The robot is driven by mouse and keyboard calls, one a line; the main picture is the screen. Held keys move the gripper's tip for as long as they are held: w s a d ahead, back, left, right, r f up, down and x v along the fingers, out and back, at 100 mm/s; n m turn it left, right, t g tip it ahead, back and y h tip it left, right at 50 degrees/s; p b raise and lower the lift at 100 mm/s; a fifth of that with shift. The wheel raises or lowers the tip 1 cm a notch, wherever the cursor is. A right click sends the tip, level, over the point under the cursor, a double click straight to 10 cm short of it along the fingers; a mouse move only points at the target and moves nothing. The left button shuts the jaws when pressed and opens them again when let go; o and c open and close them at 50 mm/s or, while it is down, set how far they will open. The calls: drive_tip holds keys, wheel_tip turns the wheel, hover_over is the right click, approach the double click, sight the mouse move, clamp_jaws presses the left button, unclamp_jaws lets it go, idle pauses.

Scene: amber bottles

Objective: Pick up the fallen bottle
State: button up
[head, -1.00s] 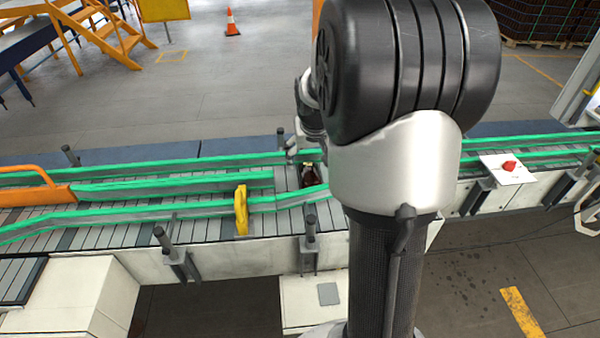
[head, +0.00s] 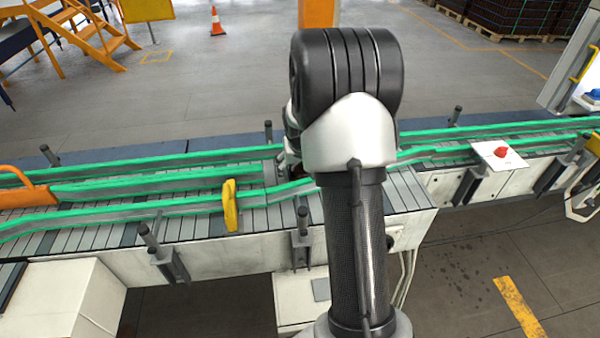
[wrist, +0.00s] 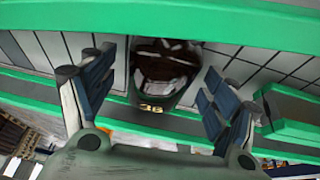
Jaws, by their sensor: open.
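A dark brown glossy bottle (wrist: 166,72) shows in the wrist view, with small yellow marks at its near end. It is on the conveyor between green guide rails; I see it nearly end-on, so its full lie is hard to tell. My gripper (wrist: 157,66) is open, with one finger on each side of the bottle and visible gaps between. In the head view my arm hides the gripper and nearly all of the bottle; only a small dark brown patch (head: 294,171) shows beside the arm.
The conveyor (head: 105,238) runs across the view with green guide rails (head: 130,208) along it. A yellow bracket (head: 230,205) stands on the near rail, left of my arm. A red button on a white plate (head: 500,154) is at the right.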

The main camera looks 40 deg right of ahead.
drive_tip(key=c, duration=1.2)
